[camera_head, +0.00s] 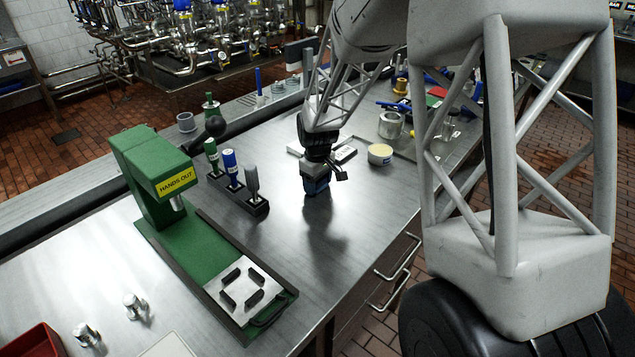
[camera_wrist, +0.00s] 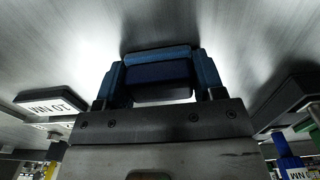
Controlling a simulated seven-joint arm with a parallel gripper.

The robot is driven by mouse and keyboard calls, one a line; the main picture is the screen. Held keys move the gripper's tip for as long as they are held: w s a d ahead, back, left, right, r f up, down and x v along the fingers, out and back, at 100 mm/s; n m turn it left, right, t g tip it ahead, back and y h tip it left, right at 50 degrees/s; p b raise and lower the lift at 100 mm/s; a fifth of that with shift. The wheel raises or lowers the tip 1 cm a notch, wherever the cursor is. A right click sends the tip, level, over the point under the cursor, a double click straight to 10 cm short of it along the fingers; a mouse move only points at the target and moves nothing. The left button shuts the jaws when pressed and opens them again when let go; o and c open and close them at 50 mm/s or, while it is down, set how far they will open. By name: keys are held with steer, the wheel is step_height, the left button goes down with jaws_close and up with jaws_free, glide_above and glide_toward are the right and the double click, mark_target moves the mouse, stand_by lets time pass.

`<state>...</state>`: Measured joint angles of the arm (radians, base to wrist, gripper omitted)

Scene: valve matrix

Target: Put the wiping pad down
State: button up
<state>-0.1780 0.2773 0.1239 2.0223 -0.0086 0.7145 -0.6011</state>
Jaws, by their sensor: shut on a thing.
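The wiping pad (camera_wrist: 158,80) is a dark blue block with a lighter blue strip along one edge. In the wrist view it sits between the two blue fingers of my gripper (camera_wrist: 160,85), which is shut on it. I cannot tell whether the pad touches the bench.
A green press (camera_head: 150,175) marked "HANDS OUT" and a rack (camera_head: 232,190) of upright handled tools stand to the left. A cream-topped round tub (camera_head: 380,154) and a labelled block (camera_head: 345,154) lie behind and right. The bench in front of my gripper is clear.

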steer(key=shift+f, duration=0.3)
